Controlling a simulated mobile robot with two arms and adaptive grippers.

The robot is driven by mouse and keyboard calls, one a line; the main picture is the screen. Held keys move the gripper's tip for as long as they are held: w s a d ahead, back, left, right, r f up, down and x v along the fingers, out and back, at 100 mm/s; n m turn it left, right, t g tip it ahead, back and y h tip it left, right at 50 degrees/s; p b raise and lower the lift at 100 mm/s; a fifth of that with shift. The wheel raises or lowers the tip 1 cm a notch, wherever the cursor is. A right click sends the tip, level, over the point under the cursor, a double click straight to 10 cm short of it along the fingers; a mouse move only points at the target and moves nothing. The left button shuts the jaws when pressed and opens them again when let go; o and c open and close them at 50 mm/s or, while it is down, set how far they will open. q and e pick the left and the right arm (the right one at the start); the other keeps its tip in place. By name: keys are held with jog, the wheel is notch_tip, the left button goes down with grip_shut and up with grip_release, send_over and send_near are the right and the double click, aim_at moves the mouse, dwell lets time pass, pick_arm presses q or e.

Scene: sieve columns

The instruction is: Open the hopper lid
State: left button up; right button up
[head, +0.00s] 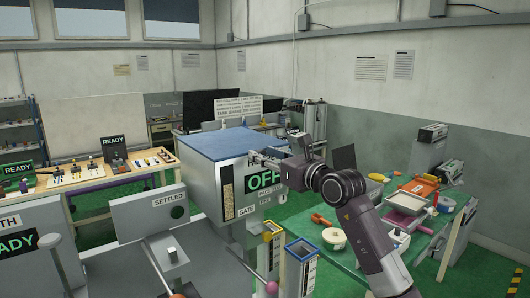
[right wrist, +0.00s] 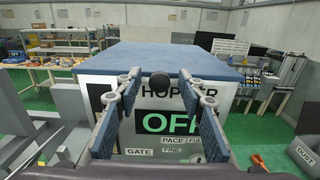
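The hopper (head: 207,185) is a pale box with a flat blue lid (head: 225,143), which lies closed on top. The lid also fills the middle of the right wrist view (right wrist: 185,60). A round black knob (right wrist: 158,81) sits at the lid's front edge. My right gripper (head: 264,158) is at the hopper's front, just below the lid edge. In the right wrist view its two blue-padded fingers (right wrist: 158,100) are spread to either side of the knob, with gaps visible. Whether they touch the lid is unclear. My left gripper is not in view.
The hopper's front display (head: 263,181) reads OFF, with a GATE label below. Blue and yellow open-topped columns (head: 301,250) stand in front. A green table (head: 345,262) with trays and tools is at right. A SETTLED panel (head: 150,212) stands at left.

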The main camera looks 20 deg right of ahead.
jog(key=shift+c, duration=0.4)
grip_shut()
